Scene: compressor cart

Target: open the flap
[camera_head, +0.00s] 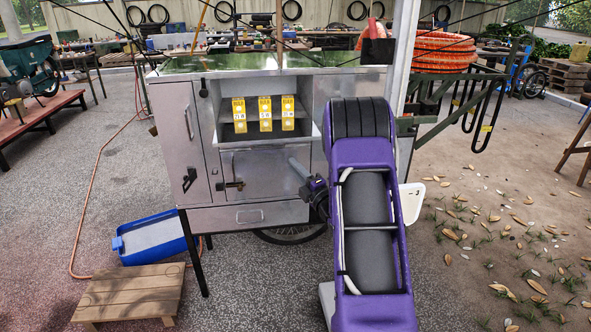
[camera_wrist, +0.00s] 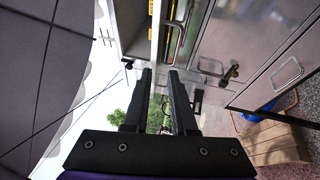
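The flap (camera_head: 263,170) is a grey metal panel on the front of the cart, just below an open shelf. It looks shut. A small latch (camera_head: 233,185) sits at its left edge, and what looks like the same latch shows in the wrist view (camera_wrist: 222,71). A silver bar handle (camera_wrist: 179,42) shows beyond my fingertips in the wrist view. My gripper (camera_wrist: 160,73) is open, with an empty gap between two dark fingers. In the head view, it is near the flap's right side, partly hidden by my purple arm. Contact with the flap is not visible.
Yellow packs (camera_head: 265,114) stand on the shelf above. A tall door (camera_head: 184,140) is at the left and a drawer (camera_head: 250,217) below. A blue tray (camera_head: 155,240) and wooden pallet (camera_head: 130,292) lie at the front left.

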